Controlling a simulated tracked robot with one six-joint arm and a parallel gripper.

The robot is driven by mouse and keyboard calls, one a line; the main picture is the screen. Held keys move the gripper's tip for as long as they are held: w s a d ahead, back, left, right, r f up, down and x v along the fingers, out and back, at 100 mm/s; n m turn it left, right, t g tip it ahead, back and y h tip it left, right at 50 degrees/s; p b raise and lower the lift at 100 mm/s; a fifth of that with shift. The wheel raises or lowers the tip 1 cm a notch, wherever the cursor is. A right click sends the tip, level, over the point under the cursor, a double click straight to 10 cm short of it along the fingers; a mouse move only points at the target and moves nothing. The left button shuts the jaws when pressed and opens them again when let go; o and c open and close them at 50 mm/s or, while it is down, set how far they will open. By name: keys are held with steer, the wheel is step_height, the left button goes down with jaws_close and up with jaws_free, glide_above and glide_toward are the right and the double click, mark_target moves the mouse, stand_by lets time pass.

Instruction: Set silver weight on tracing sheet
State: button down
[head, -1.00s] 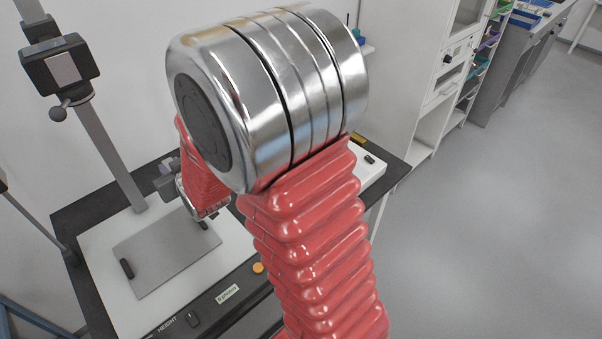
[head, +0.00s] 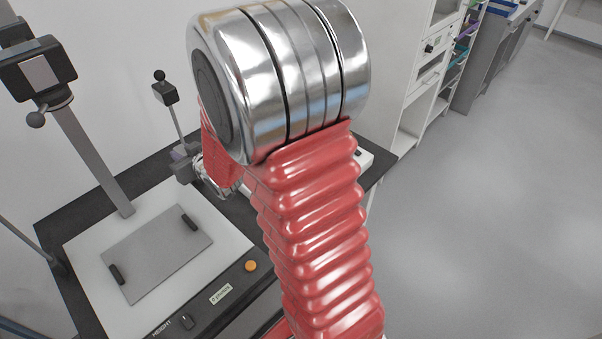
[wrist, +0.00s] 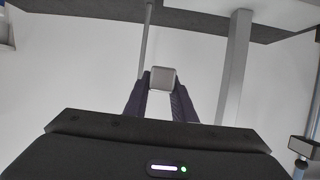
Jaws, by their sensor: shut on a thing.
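The silver weight (wrist: 162,78) is a small grey block with rounded edges in the middle of the wrist view. My gripper (wrist: 162,90) is shut on it, with one dark finger on each side. The tracing sheet (head: 155,255) is a flat grey rectangle on the white board at lower left in the head view. A small black bar lies at its left edge and another at its upper right edge. In the head view my gripper is small and partly hidden behind my arm, above and right of the sheet. The weight cannot be made out there.
The white board (head: 85,262) has a front panel with an orange button (head: 251,266) and a knob. A grey column (head: 90,155) rises behind it, with a black head (head: 35,68). A lamp-like black head (head: 165,92) stands on a thin rod. White shelving is at right.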

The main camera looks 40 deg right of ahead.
steer(key=s+d+f, duration=0.2)
steer(key=s+d, duration=0.6)
steer(key=d, duration=0.3)
steer(key=s+d+f, duration=0.3)
steer(key=s+d, duration=0.4)
steer(key=d, duration=0.5)
steer(key=shift+s+d+n+y, duration=0.15)
steer(key=shift+s+n+y, duration=0.15)
steer(key=shift+s, duration=0.05)
steer(key=shift+f, duration=0.2)
steer(key=shift+f, duration=2.85)
steer(key=shift+f, duration=2.1)
steer(key=shift+f, duration=0.1)
steer(key=c, duration=1.8)
jaws_free()
